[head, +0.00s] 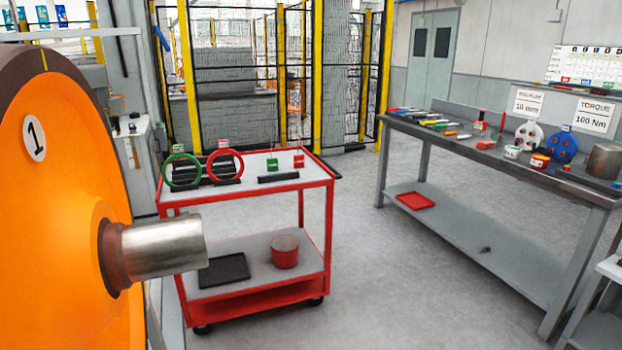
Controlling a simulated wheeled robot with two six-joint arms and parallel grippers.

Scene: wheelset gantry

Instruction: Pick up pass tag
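A small green tag (272,166) stands on the top shelf of the red cart (318,183), toward its back. Its lettering is too small to read, so I cannot confirm that it is the pass tag. A similar red tag (298,161) stands just to its right. A black bar-shaped holder (278,177) lies in front of the two tags. Neither of my grippers is in view.
A green ring (168,180) and a red ring (239,163) stand upright on the cart's left. A large orange wheel (65,240) with a steel axle end (170,246) blocks the left foreground. A grey workbench (500,165) with tools stands right. Floor between is clear.

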